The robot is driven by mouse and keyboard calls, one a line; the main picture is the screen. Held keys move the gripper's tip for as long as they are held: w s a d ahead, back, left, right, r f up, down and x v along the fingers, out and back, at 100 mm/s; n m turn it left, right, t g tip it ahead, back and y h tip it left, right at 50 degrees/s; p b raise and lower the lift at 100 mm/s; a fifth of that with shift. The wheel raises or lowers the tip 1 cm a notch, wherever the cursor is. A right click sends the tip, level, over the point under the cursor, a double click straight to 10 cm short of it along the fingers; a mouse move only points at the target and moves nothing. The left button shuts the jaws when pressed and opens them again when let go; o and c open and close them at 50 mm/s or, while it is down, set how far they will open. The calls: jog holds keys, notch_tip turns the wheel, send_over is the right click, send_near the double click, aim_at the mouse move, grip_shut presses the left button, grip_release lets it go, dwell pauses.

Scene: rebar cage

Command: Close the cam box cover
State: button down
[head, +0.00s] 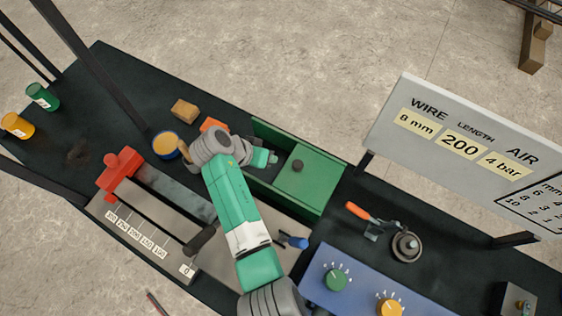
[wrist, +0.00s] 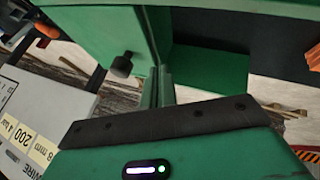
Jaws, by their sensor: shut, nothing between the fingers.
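The green cam box (head: 323,207) stands near the middle of the bench in the head view. Its green cover (head: 313,180) with a dark round knob (head: 298,165) lies over the right part of the box. The left part is open and shows a dark green inside. In the wrist view the cover (wrist: 95,28) and its knob (wrist: 121,66) are at upper left. My gripper (head: 270,158) is shut and empty, over the open part, just left of the knob. Its fingers also show in the wrist view (wrist: 157,88), beside the cover's edge; I cannot tell whether they touch it.
A wooden block (head: 184,109), an orange block (head: 213,125) and a blue-and-yellow tin (head: 166,145) stand left of the box. A red stop (head: 120,174) sits on the scale at left. A large sign (head: 470,150) rises at right, above an orange-handled tool (head: 358,212).

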jog(key=v, duration=0.9)
jog(key=shift+r, duration=0.3)
jog(key=shift+s+a, duration=0.1)
